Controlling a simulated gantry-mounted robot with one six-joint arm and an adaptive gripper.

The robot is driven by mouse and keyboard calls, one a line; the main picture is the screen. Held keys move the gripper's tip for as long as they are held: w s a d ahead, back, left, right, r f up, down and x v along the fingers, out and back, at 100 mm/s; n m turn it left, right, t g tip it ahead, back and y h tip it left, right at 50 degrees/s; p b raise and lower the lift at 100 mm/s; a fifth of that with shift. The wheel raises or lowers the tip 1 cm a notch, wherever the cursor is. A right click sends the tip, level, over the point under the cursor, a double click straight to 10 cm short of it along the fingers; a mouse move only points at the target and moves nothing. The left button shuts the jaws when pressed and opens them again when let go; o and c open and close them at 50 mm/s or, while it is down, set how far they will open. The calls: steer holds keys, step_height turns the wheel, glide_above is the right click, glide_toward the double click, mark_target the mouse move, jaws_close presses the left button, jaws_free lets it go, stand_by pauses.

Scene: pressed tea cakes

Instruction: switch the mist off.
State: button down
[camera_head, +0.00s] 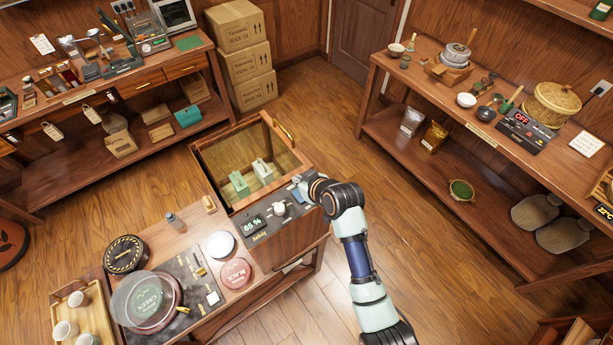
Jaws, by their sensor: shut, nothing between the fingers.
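The humidity cabinet (215,160) is an open wooden box with a glazed, brass-handled lid, and pale green pieces stand inside. Its dark front panel (262,236) carries a green display (252,225) reading 65 % and a round pale knob (279,209). My gripper (299,182) is shut and empty, at the panel's right end beside the cabinet's front rim. I cannot tell whether it touches the panel. A mist switch is not clearly visible; my gripper and wrist cover part of that end. I see no clear mist in the box.
Tins, a dark mat (184,283) and a cup tray (68,298) occupy the bench left of the panel. A right-hand shelf holds a black device (526,130) showing red OFF. Cartons (243,62) stand behind. Wooden floor (420,230) is free right of my arm.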

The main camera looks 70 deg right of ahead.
steer(key=r+v, duration=0.1)
steer(key=v, duration=0.5)
steer(key=shift+w+d, duration=0.2)
steer(key=shift+w, duration=0.05)
steer(key=w+a+r+n+t+y, duration=0.1)
steer(key=w+a+r, duration=0.25)
steer(key=a, duration=0.45)
steer(key=w+a+r+n+t+y+p, duration=0.1)
steer(key=w+a+r+n, duration=0.2)
steer(key=a, duration=0.4)
steer(key=w+a+r+t, duration=0.1)
steer(key=w+a+r, duration=0.2)
steer(key=w+a, duration=0.35)
steer(key=s+a+r+n+t+y, duration=0.1)
steer(key=a+r+y, duration=0.1)
steer(key=a, duration=0.7)
steer(key=s+a+r+n+y+p, duration=0.1)
steer(key=a+r, duration=0.3)
steer(key=a, duration=0.6)
steer(key=shift+s+a+r+n+t+y, duration=0.15)
steer(key=shift+s+r+n+t+y, duration=0.1)
steer(key=shift+n+t+y, duration=0.25)
